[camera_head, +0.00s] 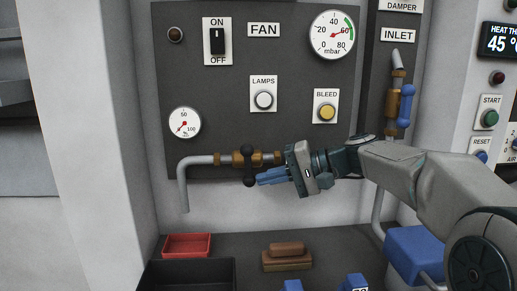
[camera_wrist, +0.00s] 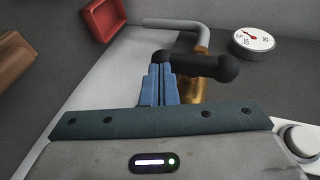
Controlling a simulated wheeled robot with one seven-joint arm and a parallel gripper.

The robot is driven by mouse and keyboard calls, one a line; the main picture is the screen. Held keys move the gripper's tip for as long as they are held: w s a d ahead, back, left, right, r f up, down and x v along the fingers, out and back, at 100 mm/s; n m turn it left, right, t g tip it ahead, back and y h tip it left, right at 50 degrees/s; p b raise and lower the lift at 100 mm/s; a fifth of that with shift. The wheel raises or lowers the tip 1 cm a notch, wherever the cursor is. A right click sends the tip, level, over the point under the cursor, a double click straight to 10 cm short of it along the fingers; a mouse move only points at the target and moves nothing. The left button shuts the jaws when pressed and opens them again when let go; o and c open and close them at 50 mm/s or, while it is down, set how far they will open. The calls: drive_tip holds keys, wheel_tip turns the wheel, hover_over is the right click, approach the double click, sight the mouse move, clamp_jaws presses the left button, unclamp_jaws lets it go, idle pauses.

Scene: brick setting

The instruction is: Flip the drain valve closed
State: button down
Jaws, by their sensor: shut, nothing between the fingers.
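The drain valve is a brass body (camera_head: 238,159) on a horizontal grey pipe that bends down to an open spout (camera_head: 184,190) at left. Its black lever (camera_head: 248,166) stands upright, across the pipe, with a rounded knob at each end. My gripper (camera_head: 260,181) comes from the right with its blue fingers shut and empty, tips beside the lever's lower end. In the wrist view the shut fingers (camera_wrist: 160,72) are right at one end of the black lever (camera_wrist: 205,66), with the brass body (camera_wrist: 196,87) behind. I cannot tell whether they touch.
A pressure gauge (camera_head: 184,123) is above the pipe. A blue-handled inlet valve (camera_head: 405,106) is at right. Below are a red tray (camera_head: 187,245), a dark bin (camera_head: 187,276), brown bricks (camera_head: 287,259) and blue blocks. Space left of the spout is clear.

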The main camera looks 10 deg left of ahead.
drive_tip(key=p+v, duration=0.1)
drive_tip(key=v, duration=1.3)
drive_tip(key=shift+a, duration=0.15)
drive_tip(key=s+d+f+h+p, duration=0.4)
drive_tip(key=s, duration=0.3)
drive_tip(key=s+d+f+t+h+p, duration=0.1)
drive_tip(key=s+d+f+h+p, duration=0.2)
drive_tip(key=s, duration=0.5)
drive_tip(key=s+d+f+t+h+p, duration=0.1)
drive_tip(key=s+d+f+h+p, duration=0.3)
drive_tip(key=s+f+h+p, duration=0.1)
drive_tip(key=s+h+p, duration=0.1)
drive_tip(key=s+h, duration=0.1)
drive_tip(key=shift+s+d+m+p, duration=0.3)
drive_tip(key=shift+f, duration=0.15)
